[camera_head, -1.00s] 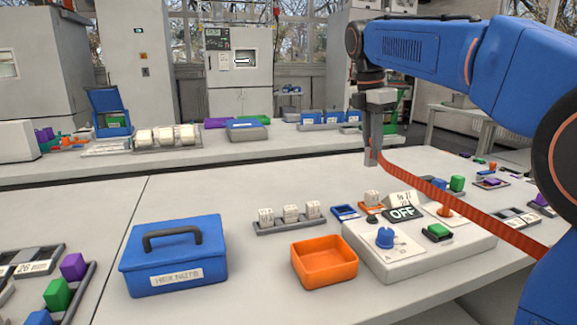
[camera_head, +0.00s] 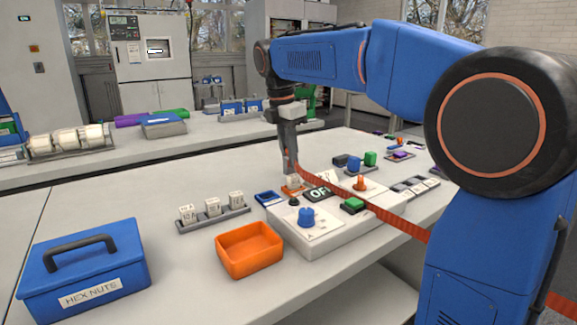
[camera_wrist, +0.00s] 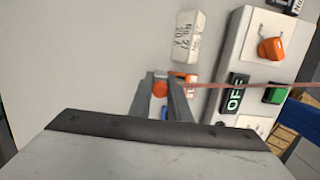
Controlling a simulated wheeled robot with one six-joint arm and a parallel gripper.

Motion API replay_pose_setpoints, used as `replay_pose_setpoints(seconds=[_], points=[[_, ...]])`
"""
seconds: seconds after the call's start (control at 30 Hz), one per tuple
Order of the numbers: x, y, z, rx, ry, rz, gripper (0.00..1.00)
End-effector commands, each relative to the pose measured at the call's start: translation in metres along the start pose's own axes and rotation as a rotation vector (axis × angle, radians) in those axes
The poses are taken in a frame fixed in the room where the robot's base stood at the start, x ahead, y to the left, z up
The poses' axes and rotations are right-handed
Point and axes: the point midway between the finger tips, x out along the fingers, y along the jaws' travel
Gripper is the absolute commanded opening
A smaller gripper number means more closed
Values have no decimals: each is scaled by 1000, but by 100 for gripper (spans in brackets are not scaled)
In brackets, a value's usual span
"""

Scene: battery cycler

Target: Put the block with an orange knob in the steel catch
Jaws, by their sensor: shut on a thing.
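My gripper (camera_head: 290,168) points down at the back edge of the white control panel. It is shut on a small block; an orange knob (camera_wrist: 160,90) shows between the fingers in the wrist view. In the head view a small white block body (camera_head: 292,181) shows right under the fingertips, with an orange patch below it. Whether it touches the surface there I cannot tell. I cannot make out the steel catch for certain in either view.
The panel (camera_head: 322,233) carries a blue knob, a green button and an OFF sign (camera_head: 319,193). An orange tray (camera_head: 249,262), a blue hex-nuts box (camera_head: 82,275) and a rack of white blocks (camera_head: 213,218) stand left. A red-orange band (camera_head: 370,205) crosses the panel from near my gripper.

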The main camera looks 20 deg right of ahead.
Motion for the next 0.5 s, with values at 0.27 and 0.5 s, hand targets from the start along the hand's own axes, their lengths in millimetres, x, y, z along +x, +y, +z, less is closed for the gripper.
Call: replay_pose_setpoints(seconds=[0.27,0.5], points=[[30,0,-5,0,0,-1,0],[30,0,-5,0,0,-1,0]])
